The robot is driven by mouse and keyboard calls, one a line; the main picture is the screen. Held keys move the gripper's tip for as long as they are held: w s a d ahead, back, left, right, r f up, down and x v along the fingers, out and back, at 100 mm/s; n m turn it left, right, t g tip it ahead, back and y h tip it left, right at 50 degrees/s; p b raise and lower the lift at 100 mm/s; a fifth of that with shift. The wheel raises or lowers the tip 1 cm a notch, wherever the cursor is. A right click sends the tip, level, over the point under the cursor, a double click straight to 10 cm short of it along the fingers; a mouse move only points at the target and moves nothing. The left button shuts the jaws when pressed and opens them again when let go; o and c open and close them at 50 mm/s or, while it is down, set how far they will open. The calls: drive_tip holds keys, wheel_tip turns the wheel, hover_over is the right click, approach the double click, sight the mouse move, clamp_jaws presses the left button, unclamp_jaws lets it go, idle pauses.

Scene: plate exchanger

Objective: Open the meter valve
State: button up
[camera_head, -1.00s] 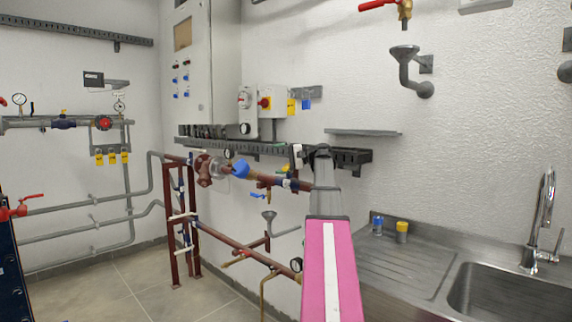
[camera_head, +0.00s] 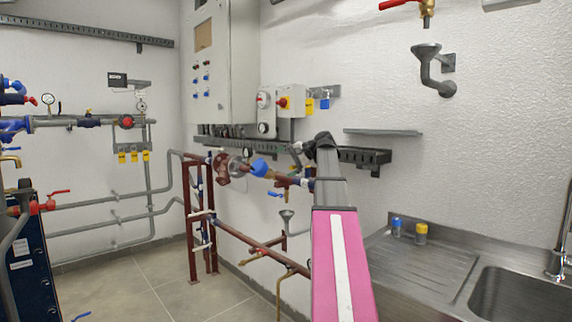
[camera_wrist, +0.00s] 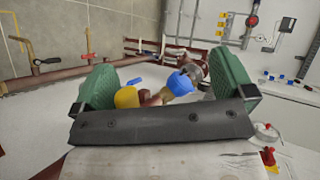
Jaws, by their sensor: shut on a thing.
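The reddish-brown meter pipe (camera_head: 285,180) runs along the wall at the middle of the head view, with a blue-capped fitting (camera_head: 258,167) on it. In the wrist view a blue part (camera_wrist: 178,83) and a yellow part (camera_wrist: 127,97) show between the fingers of my gripper (camera_wrist: 165,84). The green fingers stand well apart, with the meter valve between them; its handle is largely hidden behind the dark gripper body. In the head view my arm reaches to the right end of this pipe and covers the contact.
A dark wall tray (camera_head: 365,157) runs behind my arm. Below is a brown pipe frame (camera_head: 193,230). The tiled floor (camera_head: 140,285) is open at lower left.

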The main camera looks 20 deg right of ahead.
drive_tip(key=shift+s+d+r, duration=0.15)
drive_tip(key=shift+s+d, duration=0.7)
drive_tip(key=shift+s, duration=0.05)
drive_tip(key=shift+s+d+r, duration=0.1)
drive_tip(key=shift+s+d, duration=0.7)
drive_tip(key=shift+s, duration=0.1)
drive_tip(key=c, duration=0.7)
drive_tip(key=s+d, duration=0.4)
drive_tip(key=s, duration=0.1)
drive_tip(key=shift+s+d+f, duration=0.15)
drive_tip(key=shift+s+d, duration=0.2)
drive_tip(key=shift+s, duration=0.05)
